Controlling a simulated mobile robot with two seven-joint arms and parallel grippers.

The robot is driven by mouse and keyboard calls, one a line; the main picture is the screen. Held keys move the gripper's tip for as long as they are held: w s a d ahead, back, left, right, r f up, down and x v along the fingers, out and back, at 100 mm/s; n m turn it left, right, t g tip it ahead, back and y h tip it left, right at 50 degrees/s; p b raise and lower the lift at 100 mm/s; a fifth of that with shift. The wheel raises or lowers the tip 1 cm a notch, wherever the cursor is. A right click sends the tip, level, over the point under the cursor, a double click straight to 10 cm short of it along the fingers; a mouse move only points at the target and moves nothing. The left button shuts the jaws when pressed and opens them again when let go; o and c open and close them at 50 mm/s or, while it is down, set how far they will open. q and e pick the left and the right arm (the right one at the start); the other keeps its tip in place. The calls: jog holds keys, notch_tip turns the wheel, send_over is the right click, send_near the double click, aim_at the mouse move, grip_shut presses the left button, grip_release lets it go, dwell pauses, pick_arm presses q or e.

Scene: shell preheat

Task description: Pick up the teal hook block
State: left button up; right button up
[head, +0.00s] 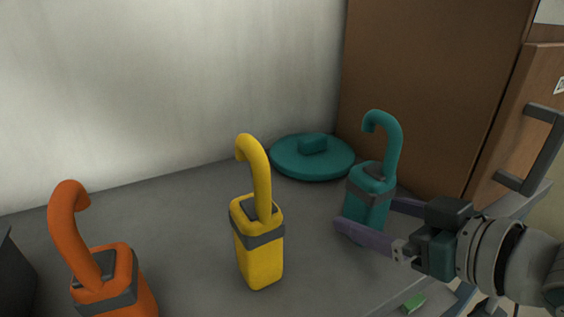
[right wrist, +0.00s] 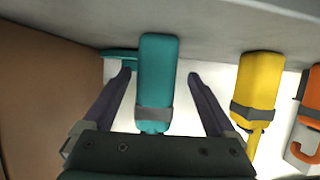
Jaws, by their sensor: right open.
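The teal hook block (head: 369,200) stands upright on the grey counter at the right, with a grey band and a curved hook on top. My right gripper (head: 366,220) is open around its lower body, one finger in front and the other behind or beside it. In the right wrist view, the teal hook block (right wrist: 155,85) sits between the two open fingers (right wrist: 160,75), with a gap on each side, wider on the right. My left gripper is in neither view.
A yellow hook block (head: 258,250) stands left of the teal one, and an orange hook block (head: 112,285) farther left. A teal round lid (head: 290,165) lies behind. A brown cabinet (head: 430,90) rises at the right. A small green piece (head: 413,302) lies near the front.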

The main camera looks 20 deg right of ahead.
jog(key=x, duration=0.1)
jog(key=b+x, duration=0.1)
jog(key=x, duration=0.3)
jog(key=shift+d+f+b, duration=0.25)
jog(key=shift+f+b, duration=0.05)
jog(key=shift+b, duration=0.05)
jog(key=shift+w+a, duration=0.1)
jog(key=shift+w, duration=0.05)
jog(key=shift+c, duration=0.2)
grip_shut()
